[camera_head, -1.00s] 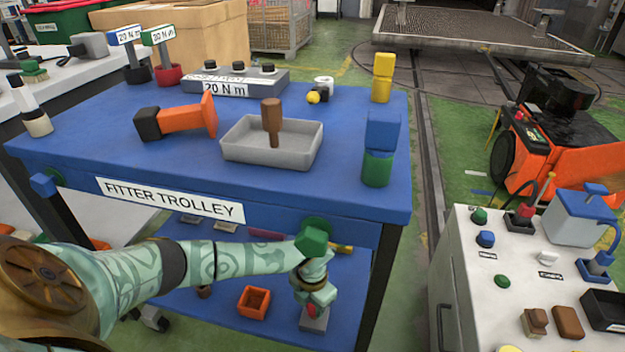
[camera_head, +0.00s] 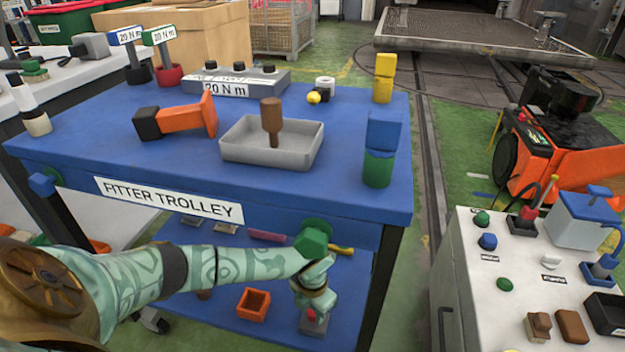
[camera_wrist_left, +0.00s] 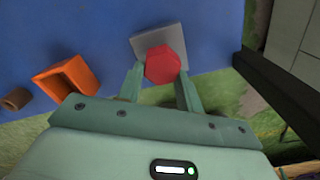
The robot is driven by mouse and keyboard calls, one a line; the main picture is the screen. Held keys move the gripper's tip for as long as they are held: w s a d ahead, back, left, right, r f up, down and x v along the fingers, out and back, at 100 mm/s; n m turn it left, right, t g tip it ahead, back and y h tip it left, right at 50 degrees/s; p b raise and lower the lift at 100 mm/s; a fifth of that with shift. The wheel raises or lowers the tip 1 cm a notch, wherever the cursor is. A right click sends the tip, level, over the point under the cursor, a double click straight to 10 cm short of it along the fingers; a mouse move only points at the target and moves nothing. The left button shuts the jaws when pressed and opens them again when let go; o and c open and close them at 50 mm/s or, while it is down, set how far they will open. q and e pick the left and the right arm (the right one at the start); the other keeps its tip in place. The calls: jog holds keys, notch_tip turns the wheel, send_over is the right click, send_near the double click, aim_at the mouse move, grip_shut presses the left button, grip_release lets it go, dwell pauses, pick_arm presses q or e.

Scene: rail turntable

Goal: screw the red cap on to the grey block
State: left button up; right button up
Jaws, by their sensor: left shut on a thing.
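The red cap (camera_wrist_left: 165,64) shows as a red hexagon between the fingers of my left gripper (camera_wrist_left: 161,82) in the left wrist view. The gripper is shut on it. The grey block (camera_wrist_left: 150,43) lies directly behind the cap on the blue lower shelf. I cannot tell whether the cap touches it. In the head view the grey block (camera_head: 314,326) is at the right end of the lower shelf, with a bit of the red cap (camera_head: 311,315) just above it under my left gripper (camera_head: 314,310). My right gripper is not in view.
An orange open box (camera_head: 253,304) stands left of the block on the lower shelf (camera_head: 275,280). A dark trolley leg (camera_head: 380,285) stands close on the right.

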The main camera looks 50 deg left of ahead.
pick_arm(q)
jog(key=shift+f, duration=0.15)
jog(key=shift+f, duration=0.4)
jog(key=shift+o, duration=1.3)
jog(key=c, duration=0.3)
jog(key=m, duration=0.3)
jog(key=shift+w+a+m, duration=0.1)
jog(key=shift+a+m, duration=0.1)
jog(key=shift+m, duration=1.3)
